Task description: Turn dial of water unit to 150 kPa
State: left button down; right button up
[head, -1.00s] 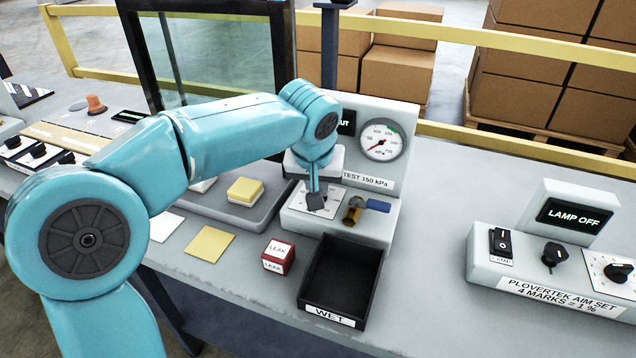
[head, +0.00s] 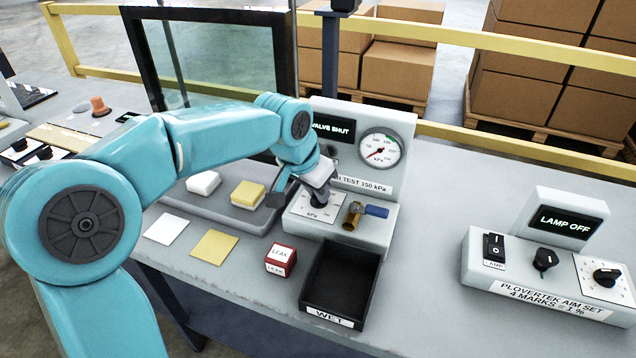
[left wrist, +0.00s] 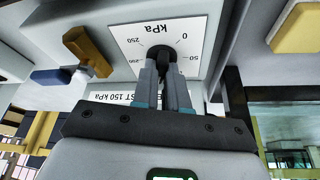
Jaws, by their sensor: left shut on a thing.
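The water unit (head: 385,228) is a pale grey box with an upright back panel. Its dial plate (head: 300,207) is white and marked in kPa; in the left wrist view the plate (left wrist: 195,30) shows 0, 50 and 250. My left gripper (head: 320,199) is shut on the dark dial knob (left wrist: 163,54), its fingers on either side. The knob's pointer is hidden, so its setting cannot be read. The round gauge (head: 380,148) has its red needle at the low end. The display (head: 332,129) reads VALVE SHUT. My right gripper is not in view.
A black WET bin (head: 341,282) and a red LEAK block (head: 281,260) stand in front. A grey tray (head: 215,210) is at left. The table between unit and lamp box (head: 540,270) is clear.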

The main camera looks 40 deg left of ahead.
pick_arm(q)
jog(key=shift+m+h+p, duration=0.3)
jog(key=shift+m, duration=0.3)
jog(key=c, duration=1.2)
grip_release()
jog(key=shift+o, duration=0.2)
jog(key=p+v, duration=0.3)
jog(key=v, duration=1.3)
jog(key=shift+r, duration=0.2)
jog(key=shift+s, duration=0.15)
